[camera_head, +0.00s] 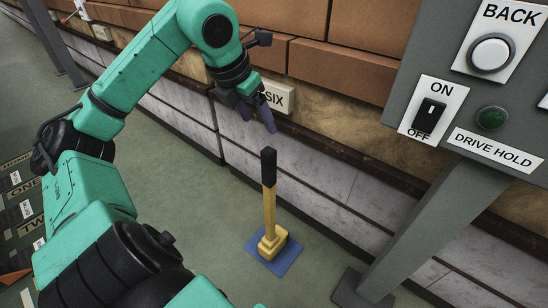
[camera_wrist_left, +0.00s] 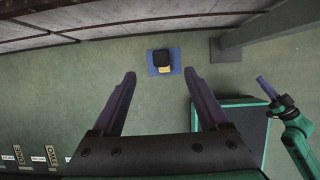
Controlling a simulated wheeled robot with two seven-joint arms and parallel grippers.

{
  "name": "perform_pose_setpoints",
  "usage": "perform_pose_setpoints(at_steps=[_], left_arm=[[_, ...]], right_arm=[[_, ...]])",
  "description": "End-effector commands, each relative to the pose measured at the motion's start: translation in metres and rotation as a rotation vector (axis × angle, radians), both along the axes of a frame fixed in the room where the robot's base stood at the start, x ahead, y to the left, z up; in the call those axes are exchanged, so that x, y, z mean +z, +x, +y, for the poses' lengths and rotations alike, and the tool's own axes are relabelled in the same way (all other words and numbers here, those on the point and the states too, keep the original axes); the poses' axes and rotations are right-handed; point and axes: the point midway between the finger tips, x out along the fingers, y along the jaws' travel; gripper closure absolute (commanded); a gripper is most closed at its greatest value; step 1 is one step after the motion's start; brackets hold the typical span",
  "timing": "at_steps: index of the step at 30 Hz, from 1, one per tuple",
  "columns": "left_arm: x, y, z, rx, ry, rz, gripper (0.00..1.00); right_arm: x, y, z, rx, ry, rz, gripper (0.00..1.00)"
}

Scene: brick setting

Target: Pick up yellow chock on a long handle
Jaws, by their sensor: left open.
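The yellow chock (camera_head: 271,241) stands upright on a blue mat (camera_head: 283,263) on the floor. Its long yellow handle rises straight up to a black grip (camera_head: 268,166). My left gripper (camera_head: 259,122) is open and empty, above and slightly left of the black grip, apart from it. In the left wrist view the black grip (camera_wrist_left: 161,57) and a bit of the yellow base (camera_wrist_left: 164,70) show beyond the gap between the open fingers (camera_wrist_left: 160,74). My right gripper (camera_wrist_left: 267,87) shows small at the right of the left wrist view; its finger gap cannot be made out.
A grey control panel (camera_head: 400,95) on a slanted post (camera_head: 415,225) stands to the right. A low wall (camera_head: 310,180) with bricks runs behind the chock. A "SIX" sign (camera_head: 280,96) is behind my gripper. Labelled plates (camera_head: 22,205) lie at left. Floor around the mat is clear.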

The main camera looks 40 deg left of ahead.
Motion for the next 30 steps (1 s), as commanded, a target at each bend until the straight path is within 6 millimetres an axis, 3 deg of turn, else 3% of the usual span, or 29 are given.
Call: perform_pose_setpoints(at_steps=[6,9,21,27,28,30], left_arm=[[-0.054,0.02,0.0,-0.002,-0.003,0.011,0.22],[-0.072,0.028,0.0,-0.002,-0.004,0.009,0.22],[-0.128,0.052,0.001,-0.004,-0.009,0.006,0.22],[-0.132,0.053,0.001,-0.005,-0.006,0.007,0.22],[-0.132,0.053,0.001,-0.005,-0.006,0.007,0.26],[-0.132,0.053,0.001,-0.005,-0.006,0.007,0.53]], right_arm=[[-0.013,0.0,0.0,-0.008,0.009,-0.011,1.0],[-0.013,0.0,0.0,-0.009,0.01,-0.013,1.0],[-0.005,0.001,0.001,-0.006,0.007,-0.009,1.0],[-0.006,0.001,0.001,-0.005,0.006,-0.006,1.0],[-0.006,0.001,0.0,-0.004,0.005,-0.006,1.0],[-0.006,0.001,0.0,-0.004,0.005,-0.006,1.0]])
